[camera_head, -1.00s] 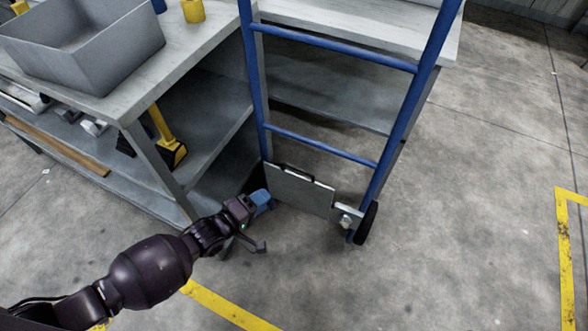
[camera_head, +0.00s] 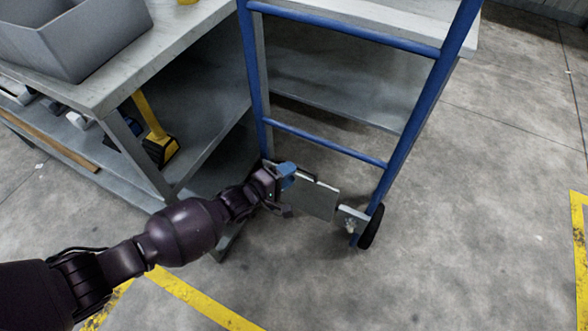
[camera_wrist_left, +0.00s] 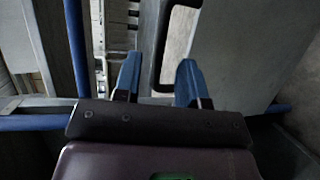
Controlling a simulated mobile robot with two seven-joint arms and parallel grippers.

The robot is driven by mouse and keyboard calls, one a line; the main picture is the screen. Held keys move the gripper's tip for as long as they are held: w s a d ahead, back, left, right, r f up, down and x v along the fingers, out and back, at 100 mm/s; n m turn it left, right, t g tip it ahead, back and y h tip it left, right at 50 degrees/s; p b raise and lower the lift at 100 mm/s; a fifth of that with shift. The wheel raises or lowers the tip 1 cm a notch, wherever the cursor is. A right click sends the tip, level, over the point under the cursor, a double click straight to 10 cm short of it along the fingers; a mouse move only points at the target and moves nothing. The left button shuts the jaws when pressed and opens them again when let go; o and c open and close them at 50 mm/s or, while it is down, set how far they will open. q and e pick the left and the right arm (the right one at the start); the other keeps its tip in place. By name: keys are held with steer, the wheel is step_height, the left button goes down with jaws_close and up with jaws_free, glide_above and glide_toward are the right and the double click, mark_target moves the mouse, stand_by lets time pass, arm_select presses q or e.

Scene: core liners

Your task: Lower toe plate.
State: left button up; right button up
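The blue hand truck (camera_head: 330,146) stands upright by the workbench. Its grey toe plate (camera_head: 313,197) is folded up, standing steeply between the lower ends of the rails. It fills much of the right side of the left wrist view (camera_wrist_left: 235,50). A black handle (camera_wrist_left: 158,62) is at the plate's edge. My left gripper (camera_head: 287,173) is at the plate's upper left part and hides some of it. In the left wrist view its blue fingertips are apart, with the handle's lower end between them; I cannot tell whether they touch it. My right gripper is not in view.
The workbench (camera_head: 175,62) with a grey bin (camera_head: 75,40) is behind and left. A yellow-and-black tool (camera_head: 157,140) is on its lower shelf. A black wheel (camera_head: 371,227) is at the truck's lower right. The floor in front is clear, with yellow lines (camera_head: 200,300).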

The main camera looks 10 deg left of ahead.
arm_select(q)
steer(key=shift+x, duration=1.2)
steer(key=shift+c, duration=0.2)
jaws_close()
